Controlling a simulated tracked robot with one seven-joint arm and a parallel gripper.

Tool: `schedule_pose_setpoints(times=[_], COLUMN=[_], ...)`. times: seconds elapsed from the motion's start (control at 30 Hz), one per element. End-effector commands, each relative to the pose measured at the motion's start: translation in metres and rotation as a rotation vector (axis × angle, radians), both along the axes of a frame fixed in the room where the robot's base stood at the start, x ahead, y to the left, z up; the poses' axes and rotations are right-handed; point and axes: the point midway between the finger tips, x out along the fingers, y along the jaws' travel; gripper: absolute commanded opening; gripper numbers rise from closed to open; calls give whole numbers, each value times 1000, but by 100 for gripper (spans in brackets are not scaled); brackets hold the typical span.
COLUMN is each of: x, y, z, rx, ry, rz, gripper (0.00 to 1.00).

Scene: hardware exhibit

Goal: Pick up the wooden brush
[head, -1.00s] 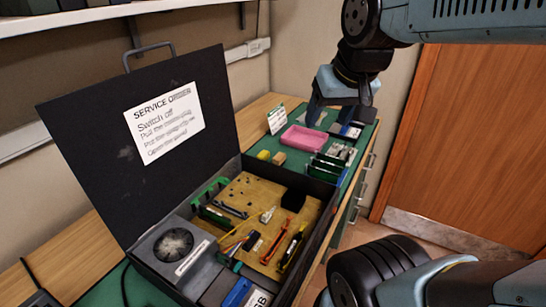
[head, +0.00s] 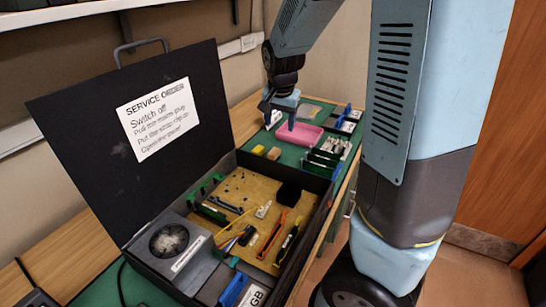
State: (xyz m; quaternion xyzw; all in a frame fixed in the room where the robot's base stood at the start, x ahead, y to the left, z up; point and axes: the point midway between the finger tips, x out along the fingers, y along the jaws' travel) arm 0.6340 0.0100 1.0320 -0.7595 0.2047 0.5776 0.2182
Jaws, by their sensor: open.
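I cannot clearly make out a wooden brush. A small tan wood-coloured block (head: 274,153) lies on the green mat (head: 290,152) beside a yellow block (head: 258,150); it may be the brush, but it is too small to tell. My gripper (head: 279,118) points down over the far part of the mat, with its fingers apart and nothing between them. It is beyond the two blocks and near the left end of the pink tray (head: 304,136). I cannot tell its exact height above the mat.
A black case (head: 318,185) stands open in front, its raised lid (head: 90,125) bearing a service-order sheet. Tools, wires and a fan lie inside. Green boards (head: 322,160) stand right of the blocks. My arm covers much of the right side. A wooden door is at far right.

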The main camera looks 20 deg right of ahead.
Motion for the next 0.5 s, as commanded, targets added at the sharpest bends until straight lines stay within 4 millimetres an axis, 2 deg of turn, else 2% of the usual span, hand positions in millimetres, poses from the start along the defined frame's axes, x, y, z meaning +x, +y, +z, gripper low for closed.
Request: schedule_pose_setpoints(times=[0.03,0.2,0.33,0.5], x=[9,37,53,66], y=[4,11,16,19], z=[-11,-39,-54,-64], rx=[-21,-83,-127,-162], ry=[7,-5,-23,-47], rz=[-20,-100,-145,-179], gripper=[64,64,64,64])
